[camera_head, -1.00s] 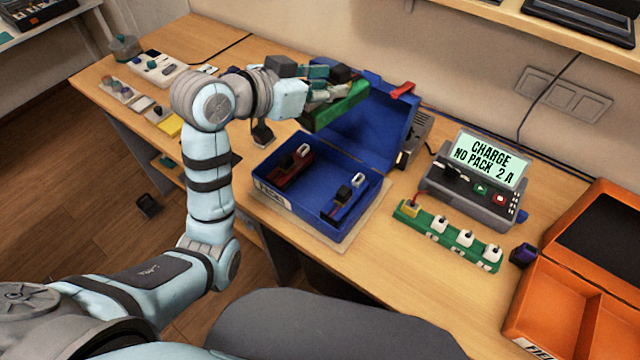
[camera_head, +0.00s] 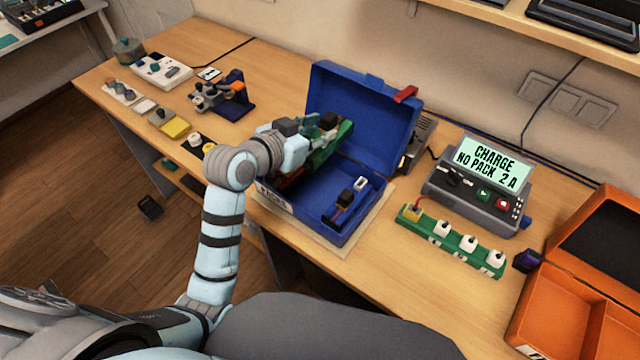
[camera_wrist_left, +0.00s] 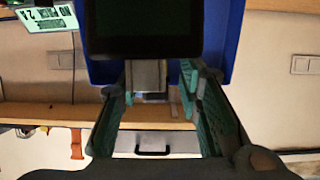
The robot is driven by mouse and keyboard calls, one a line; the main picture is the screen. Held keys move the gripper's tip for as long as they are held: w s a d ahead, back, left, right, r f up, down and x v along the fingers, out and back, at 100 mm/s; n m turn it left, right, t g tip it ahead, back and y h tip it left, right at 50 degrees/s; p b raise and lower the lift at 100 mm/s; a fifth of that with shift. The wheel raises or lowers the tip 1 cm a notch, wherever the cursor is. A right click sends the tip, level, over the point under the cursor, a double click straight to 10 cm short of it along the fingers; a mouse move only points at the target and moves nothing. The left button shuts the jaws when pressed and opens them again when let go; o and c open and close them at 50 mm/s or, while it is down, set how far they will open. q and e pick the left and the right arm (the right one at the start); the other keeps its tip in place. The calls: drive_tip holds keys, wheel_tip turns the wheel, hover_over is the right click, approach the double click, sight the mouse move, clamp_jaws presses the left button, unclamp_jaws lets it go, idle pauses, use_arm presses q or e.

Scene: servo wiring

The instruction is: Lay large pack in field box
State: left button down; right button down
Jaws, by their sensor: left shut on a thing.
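My left gripper (camera_head: 318,130) is shut on a long green pack (camera_head: 332,150) and holds it over the left and back part of the open blue box (camera_head: 372,210). The pack is tilted, with its far end near the raised lid (camera_head: 362,112). The gripper and wrist hide part of it, and I cannot tell whether it touches the box. The wrist view shows the left fingers (camera_wrist_left: 165,105) and the blue lid (camera_wrist_left: 228,30). My right gripper is out of view.
A charger (camera_head: 475,190) reading "CHARGE NO PACK 2 A" stands right of the box. A green strip with white plugs (camera_head: 450,243) lies before it. An open orange box (camera_head: 570,290) is at far right. A blue stand (camera_head: 236,98) is behind left.

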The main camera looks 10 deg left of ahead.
use_arm(q)
wheel_tip(320, 180, down, 16)
drive_tip(key=b, duration=0.2)
drive_tip(key=shift+r+b, duration=0.1)
drive_tip(key=shift+b, duration=0.2)
drive_tip(key=c, duration=1.2)
unclamp_jaws()
drive_tip(key=shift+s, duration=0.1)
drive_tip(key=shift+o, duration=0.2)
